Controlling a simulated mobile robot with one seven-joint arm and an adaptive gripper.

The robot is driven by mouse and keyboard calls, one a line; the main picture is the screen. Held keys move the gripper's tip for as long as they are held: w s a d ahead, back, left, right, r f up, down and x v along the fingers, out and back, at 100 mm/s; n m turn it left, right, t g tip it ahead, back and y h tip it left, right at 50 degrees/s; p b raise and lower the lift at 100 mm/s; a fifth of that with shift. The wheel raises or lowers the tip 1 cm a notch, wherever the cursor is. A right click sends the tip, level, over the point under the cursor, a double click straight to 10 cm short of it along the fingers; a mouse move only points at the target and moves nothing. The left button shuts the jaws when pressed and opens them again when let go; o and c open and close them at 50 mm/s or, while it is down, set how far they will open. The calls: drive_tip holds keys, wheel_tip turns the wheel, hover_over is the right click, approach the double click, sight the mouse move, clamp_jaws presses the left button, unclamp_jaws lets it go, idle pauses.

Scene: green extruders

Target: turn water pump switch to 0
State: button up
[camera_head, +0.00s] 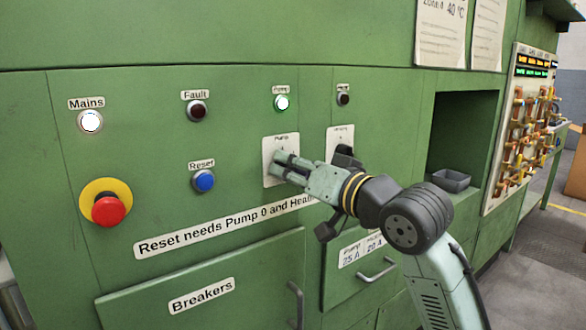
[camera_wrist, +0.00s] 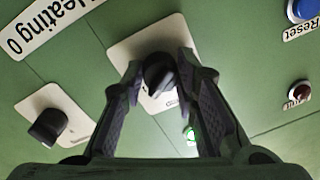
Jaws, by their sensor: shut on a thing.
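The water pump switch is a black rotary knob (camera_wrist: 159,73) on a white plate (camera_head: 270,148) labelled Pump, on the green panel. My gripper (camera_head: 282,163) is at this plate and hides the knob in the head view. In the wrist view, which is upside down, my gripper's two fingers (camera_wrist: 160,64) stand on either side of the knob and are shut on it. The knob's exact pointing direction cannot be told. The Pump lamp (camera_head: 282,103) above is lit whitish green.
A second black knob (camera_wrist: 48,127) on its own plate sits beside the pump switch, close to my wrist. A blue Reset button (camera_head: 203,181) and a red emergency button (camera_head: 108,209) are to the left. Drawer handles (camera_head: 297,303) project below. The Mains lamp (camera_head: 90,121) is lit white.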

clamp_jaws()
drive_tip(key=shift+n, duration=0.3)
drive_tip(key=n+b, duration=0.2)
drive_tip(key=n, duration=0.2)
drive_tip(key=shift+n, duration=0.3)
drive_tip(key=n+b, duration=0.2)
drive_tip(key=n, duration=0.4)
drive_tip(key=shift+h, duration=0.3)
drive_tip(key=shift+n, duration=0.3)
drive_tip(key=o, duration=0.9)
unclamp_jaws()
drive_tip(key=shift+r, duration=0.1)
